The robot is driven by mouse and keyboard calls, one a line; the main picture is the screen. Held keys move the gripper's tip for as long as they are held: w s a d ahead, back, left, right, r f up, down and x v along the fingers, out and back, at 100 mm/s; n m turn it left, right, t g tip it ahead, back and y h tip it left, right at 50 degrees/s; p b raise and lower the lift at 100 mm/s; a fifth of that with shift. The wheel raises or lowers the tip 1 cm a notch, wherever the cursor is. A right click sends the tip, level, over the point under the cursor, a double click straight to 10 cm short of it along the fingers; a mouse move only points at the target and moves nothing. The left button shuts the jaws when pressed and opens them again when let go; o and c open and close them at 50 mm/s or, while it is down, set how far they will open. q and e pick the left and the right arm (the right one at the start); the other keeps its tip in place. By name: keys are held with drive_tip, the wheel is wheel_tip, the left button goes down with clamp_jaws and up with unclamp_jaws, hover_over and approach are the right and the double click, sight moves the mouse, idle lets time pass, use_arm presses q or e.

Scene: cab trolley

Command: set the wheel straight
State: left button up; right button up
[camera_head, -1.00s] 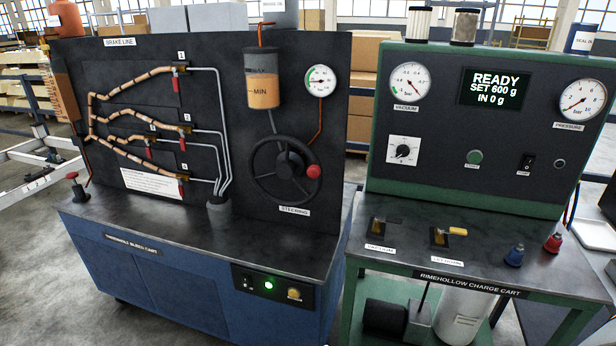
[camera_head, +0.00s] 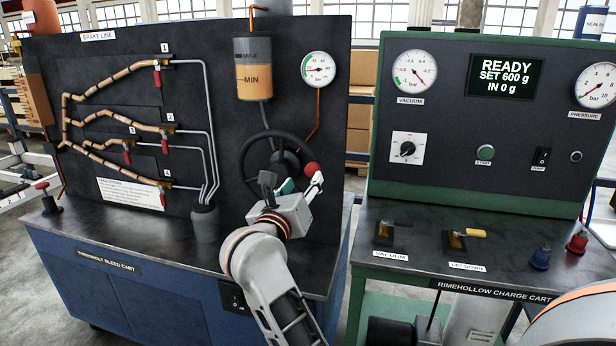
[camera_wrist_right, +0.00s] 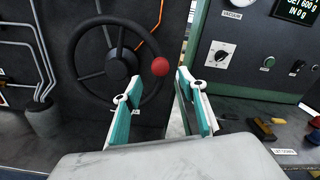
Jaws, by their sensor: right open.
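The steering wheel (camera_head: 243,160) is black and mounted on the dark upright panel. Its red knob (camera_head: 312,168) sits at the right side of the rim, slightly below hub height. My right gripper (camera_head: 292,181) is in front of the wheel's lower right part, open and empty. Its fingers hide part of the lower rim and hub. In the right wrist view, the wheel (camera_wrist_right: 70,48) is ahead, and the knob (camera_wrist_right: 160,66) appears between the two spread teal fingertips (camera_wrist_right: 158,77), apparently beyond them. My left gripper is not in view.
A fluid reservoir (camera_head: 257,80) hangs above the wheel, with a gauge (camera_head: 318,69) and copper line beside it. A grey cup (camera_head: 206,222) with pipes stands left of my arm. The green charge cart (camera_head: 372,185) stands to the right.

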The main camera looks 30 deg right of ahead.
sight(311, 171)
drive_tip(key=x, duration=0.7)
drive_tip(key=shift+w+d, duration=0.2)
drive_tip(key=shift+d, duration=0.05)
drive_tip(key=shift+c, duration=0.4)
clamp_jaws()
